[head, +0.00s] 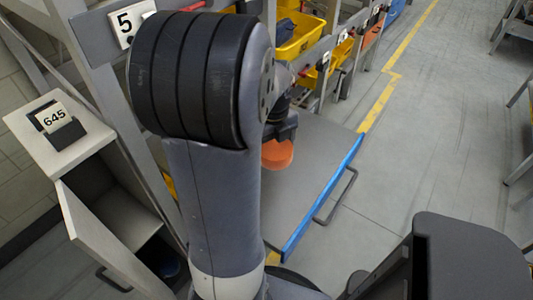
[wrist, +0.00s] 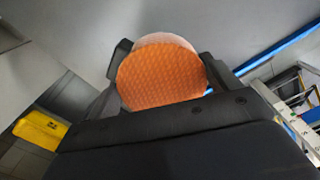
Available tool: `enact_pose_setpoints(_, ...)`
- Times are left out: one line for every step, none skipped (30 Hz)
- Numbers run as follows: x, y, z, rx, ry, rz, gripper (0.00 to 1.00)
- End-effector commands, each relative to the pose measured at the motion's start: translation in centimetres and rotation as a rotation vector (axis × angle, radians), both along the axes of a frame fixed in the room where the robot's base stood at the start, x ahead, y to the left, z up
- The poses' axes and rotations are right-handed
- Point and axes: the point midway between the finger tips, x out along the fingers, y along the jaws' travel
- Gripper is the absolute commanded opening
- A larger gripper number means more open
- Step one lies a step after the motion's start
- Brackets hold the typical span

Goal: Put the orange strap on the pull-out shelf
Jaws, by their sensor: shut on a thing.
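The orange strap (head: 277,154) is a rolled, rounded orange piece held at the end of my arm. In the wrist view the orange strap (wrist: 162,80) shows a textured face between the two dark fingers. My gripper (head: 284,122) is shut on it, and my gripper (wrist: 158,72) also shows in the wrist view. The pull-out shelf (head: 318,150) is a flat grey board with a blue front edge and a dark handle. The strap appears over its left part in the head view; the gap beneath it cannot be told. My arm hides the shelf's left side.
Yellow bins (head: 301,36) stand on the rack beyond the shelf. The visible shelf top is bare; grey floor (head: 430,150) lies open to the right.

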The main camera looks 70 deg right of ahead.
Motion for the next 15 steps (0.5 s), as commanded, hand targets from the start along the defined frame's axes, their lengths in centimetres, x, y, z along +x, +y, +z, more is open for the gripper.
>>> enact_pose_setpoints(0.0, 0.1, -1.2, 0.005, 0.001, 0.000, 0.54)
enact_pose_setpoints(0.0, 0.1, -1.8, 0.006, 0.001, 0.000, 0.54)
enact_pose_setpoints(0.0, 0.1, -2.6, 0.006, 0.001, 0.000, 0.54)
enact_pose_setpoints(0.0, 0.1, -3.1, 0.004, 0.000, 0.000, 0.54)
enact_pose_setpoints(0.0, 0.1, -3.6, 0.005, 0.001, 0.001, 0.54)
enact_pose_setpoints(0.0, 0.1, -4.2, 0.004, 0.000, 0.001, 0.54)
enact_pose_setpoints(0.0, 0.1, -4.5, 0.003, 0.001, 0.001, 0.54)
enact_pose_setpoints(0.0, 0.1, -4.7, 0.003, 0.000, 0.001, 0.54)
enact_pose_setpoints(0.0, 0.0, -5.0, 0.001, 0.000, 0.001, 0.54)
enact_pose_setpoints(0.0, 0.0, -5.1, 0.000, 0.000, 0.001, 0.54)
enact_pose_setpoints(0.0, 0.0, -5.3, 0.001, 0.001, 0.001, 0.54)
enact_pose_setpoints(0.0, 0.0, -5.7, 0.002, 0.001, 0.001, 0.54)
enact_pose_setpoints(0.0, 0.1, -6.0, 0.003, 0.000, 0.001, 0.54)
enact_pose_setpoints(0.0, 0.1, -6.4, 0.003, 0.001, 0.001, 0.54)
enact_pose_setpoints(0.0, 0.1, -7.0, 0.004, 0.001, 0.002, 0.54)
